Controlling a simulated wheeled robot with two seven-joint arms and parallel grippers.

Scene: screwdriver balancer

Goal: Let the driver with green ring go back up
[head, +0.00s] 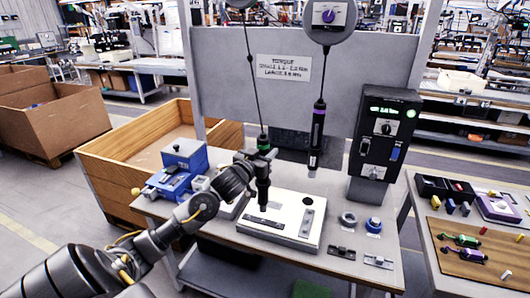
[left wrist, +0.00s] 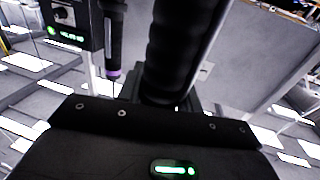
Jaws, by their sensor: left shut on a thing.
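The driver with the green ring (head: 263,144) hangs upright on its cable over the white plate (head: 285,222) on the bench. My left gripper (head: 262,157) is shut on this driver, just below the green ring. Its lower end is low over the plate; I cannot tell whether it touches. In the left wrist view the black ribbed body of the driver (left wrist: 172,50) rises from between my fingers. The driver with the purple ring (head: 317,125) hangs free to the right, and also shows in the left wrist view (left wrist: 115,45). My right gripper is not in view.
A black control box (head: 383,140) with a green display stands at the right of the bench. A blue device (head: 180,165) stands at the left. Tape rolls (head: 374,225) and small metal parts lie on the front right. A side table (head: 475,240) stands right.

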